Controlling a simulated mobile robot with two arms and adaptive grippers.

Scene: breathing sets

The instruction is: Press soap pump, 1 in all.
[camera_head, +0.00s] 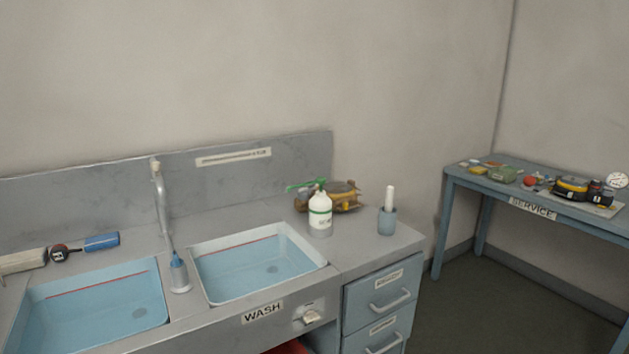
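A white bottle (320,215) with a green label stands upright at the back of the counter, right of the right-hand basin. A green piece (306,186) shows at its top; I cannot tell whether this is a pump head or part of the thing behind. A small grey-blue dispenser-like piece (179,274) with a narrow top stands upright between the two basins; it may be the soap pump, but it is too small to be sure. Neither of my grippers is in view.
The left basin (95,307) and right basin (258,262) flank a tall faucet (160,195). A brown-yellow device (345,195) sits behind the bottle, and a blue cup (387,222) near the right edge. A service table (460,177) with several items stands at right.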

